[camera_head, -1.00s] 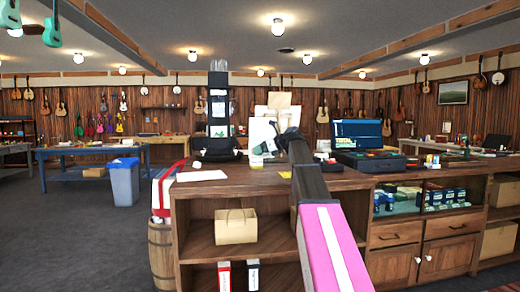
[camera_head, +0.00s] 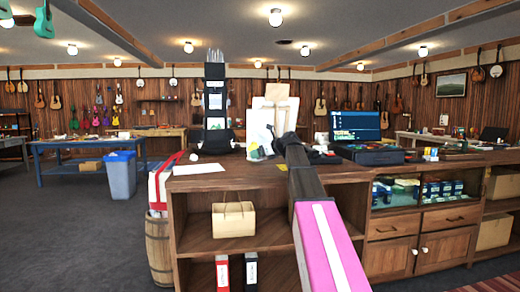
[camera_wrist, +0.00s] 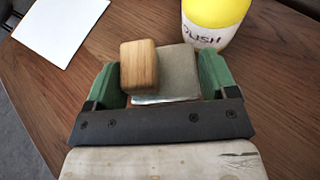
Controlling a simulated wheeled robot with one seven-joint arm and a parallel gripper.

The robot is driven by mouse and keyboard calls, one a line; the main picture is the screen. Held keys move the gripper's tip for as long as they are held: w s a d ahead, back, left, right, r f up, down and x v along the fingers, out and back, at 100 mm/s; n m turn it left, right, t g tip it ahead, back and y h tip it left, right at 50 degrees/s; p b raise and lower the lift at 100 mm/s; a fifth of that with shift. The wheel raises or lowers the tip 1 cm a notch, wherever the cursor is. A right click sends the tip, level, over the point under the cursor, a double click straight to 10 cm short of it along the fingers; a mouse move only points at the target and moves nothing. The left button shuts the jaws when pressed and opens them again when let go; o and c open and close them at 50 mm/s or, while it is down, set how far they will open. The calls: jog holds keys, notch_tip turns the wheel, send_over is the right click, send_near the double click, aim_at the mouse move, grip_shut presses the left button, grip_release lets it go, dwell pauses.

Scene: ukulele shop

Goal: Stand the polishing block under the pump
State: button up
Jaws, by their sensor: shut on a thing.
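In the wrist view my gripper (camera_wrist: 162,82), with green fingers, is shut on what looks like the polishing block (camera_wrist: 178,75). It shows as a grey-green slab with a rounded wooden piece (camera_wrist: 139,66) at its left. Its underside is hidden, so I cannot tell if it touches the counter. A bottle with a yellow upper part (camera_wrist: 216,12) and a white body lettered "OLISH" stands just beyond the block, to the right. Its top is cut off, so no pump nozzle shows. In the head view my arm hides the block.
The wooden counter (camera_head: 235,181) has a white sheet (camera_head: 198,169) at its left, also in the wrist view (camera_wrist: 64,25). A dark rack (camera_head: 214,110), a wooden stand (camera_head: 276,101) and a screen (camera_head: 355,126) stand on the counter. Bare wood lies left of the block.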

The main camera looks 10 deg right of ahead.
jog(key=shift+f, duration=0.65)
jog(key=shift+f, duration=0.6)
jog(key=o, duration=0.8)
jog(key=shift+o, duration=0.2)
